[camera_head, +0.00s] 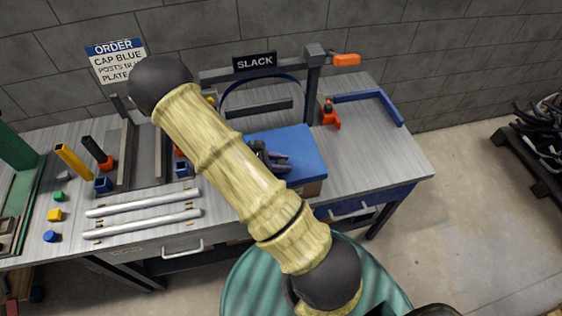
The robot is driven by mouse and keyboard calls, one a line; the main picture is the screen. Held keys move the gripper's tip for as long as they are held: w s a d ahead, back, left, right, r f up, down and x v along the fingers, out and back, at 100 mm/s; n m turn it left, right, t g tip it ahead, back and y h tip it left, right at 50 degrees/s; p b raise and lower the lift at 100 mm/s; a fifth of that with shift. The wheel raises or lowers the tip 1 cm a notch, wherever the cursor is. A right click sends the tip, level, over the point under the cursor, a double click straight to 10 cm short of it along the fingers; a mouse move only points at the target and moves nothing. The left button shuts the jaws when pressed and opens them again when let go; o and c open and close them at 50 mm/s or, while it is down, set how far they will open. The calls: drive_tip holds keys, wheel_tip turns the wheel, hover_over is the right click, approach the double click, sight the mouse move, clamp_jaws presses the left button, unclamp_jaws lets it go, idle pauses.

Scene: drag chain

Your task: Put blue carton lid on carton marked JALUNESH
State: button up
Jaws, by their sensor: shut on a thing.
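The blue carton lid (305,153) is a flat blue panel at the middle of the bench, partly behind my arm. My gripper (272,160) is over its left part and shut on it; the arm hides much of the grip. A brown carton (312,189) shows just under the lid's front right corner. The lid covers most of this carton, and I cannot tell whether it touches it or is held above it. No JALUNESH marking is readable.
The grey bench (395,160) has clear room right of the lid, bounded by a blue corner rail (375,97). A frame with a SLACK sign (255,62) stands behind. Two pale rods (145,203) lie at left. An orange-based post (329,116) stands behind the lid's right side.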

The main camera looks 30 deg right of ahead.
drive_tip(key=shift+f+b, duration=0.85)
drive_tip(key=shift+f, duration=0.45)
drive_tip(key=o, duration=1.1)
drive_tip(key=shift+a+r, duration=0.1)
drive_tip(key=shift+a, duration=0.05)
drive_tip(key=b+v, duration=0.3)
drive_tip(key=v, duration=1.4)
drive_tip(key=shift+w, duration=0.1)
